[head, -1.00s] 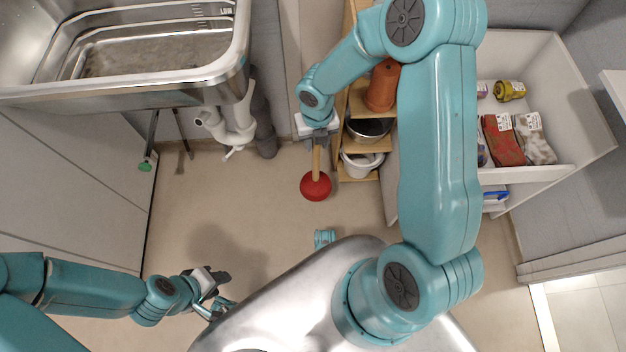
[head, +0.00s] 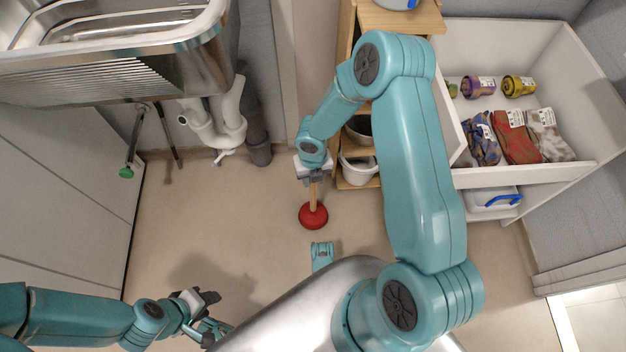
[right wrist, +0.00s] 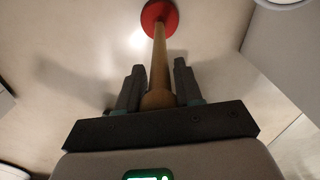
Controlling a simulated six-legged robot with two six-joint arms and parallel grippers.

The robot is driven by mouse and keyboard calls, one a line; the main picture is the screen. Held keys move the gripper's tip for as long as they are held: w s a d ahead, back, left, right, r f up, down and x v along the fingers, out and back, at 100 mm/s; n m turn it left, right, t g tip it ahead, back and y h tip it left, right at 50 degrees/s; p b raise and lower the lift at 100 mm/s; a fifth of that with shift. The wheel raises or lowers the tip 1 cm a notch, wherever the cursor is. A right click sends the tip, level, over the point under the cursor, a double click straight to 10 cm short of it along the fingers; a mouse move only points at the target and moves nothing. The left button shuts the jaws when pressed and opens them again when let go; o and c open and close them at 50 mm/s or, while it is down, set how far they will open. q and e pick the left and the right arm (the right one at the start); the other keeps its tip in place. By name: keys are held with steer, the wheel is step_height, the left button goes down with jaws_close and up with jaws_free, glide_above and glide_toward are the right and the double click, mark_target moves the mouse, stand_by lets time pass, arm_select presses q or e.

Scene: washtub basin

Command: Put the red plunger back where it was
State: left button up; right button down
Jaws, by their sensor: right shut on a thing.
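The red plunger has a red rubber cup (head: 313,217) and a wooden handle (right wrist: 160,62). My right gripper (head: 314,179) is shut on the upper end of the handle, with the cup pointing down over the beige floor. In the right wrist view the handle runs between the two dark fingers (right wrist: 157,85), and the cup (right wrist: 160,14) is at the far end. I cannot tell whether the cup touches the floor. My left gripper (head: 207,302) is low at the left, away from the plunger; its finger gap is not clear.
A wooden shelf (head: 402,17) with a white bucket (head: 358,168) stands right of the plunger. An open white drawer (head: 540,178) holds jars and bags. A steel basin (head: 120,60) with white pipes (head: 222,125) is at upper left. The floor (head: 230,215) left of the plunger is clear.

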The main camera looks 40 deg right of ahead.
steer(key=shift+f, duration=0.2)
steer(key=c, duration=0.7)
jaws_free()
steer(key=shift+c, duration=0.2)
